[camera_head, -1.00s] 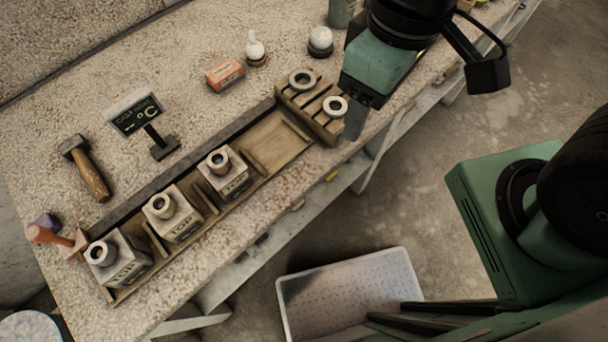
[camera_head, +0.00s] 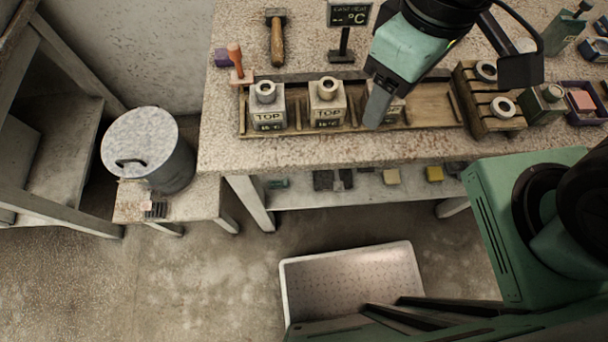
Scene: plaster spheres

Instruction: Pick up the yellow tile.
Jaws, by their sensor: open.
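A small bright yellow block (camera_head: 434,174), which looks like the yellow tile, lies on the shelf under the bench top. A paler tan block (camera_head: 391,177) lies to its left on the same shelf. My gripper (camera_head: 376,110) is open and points down over the bench top, in front of the wooden rack, above and left of the yellow block in the picture. It holds nothing that I can see. It hides part of a third labelled bottle in the rack.
The wooden rack (camera_head: 290,132) holds labelled bottles such as this one (camera_head: 267,108) near the bench's front edge. A slotted wooden block (camera_head: 490,110) stands to the right. A metal pot (camera_head: 150,150) stands at left. A pale tray (camera_head: 350,275) is low in front.

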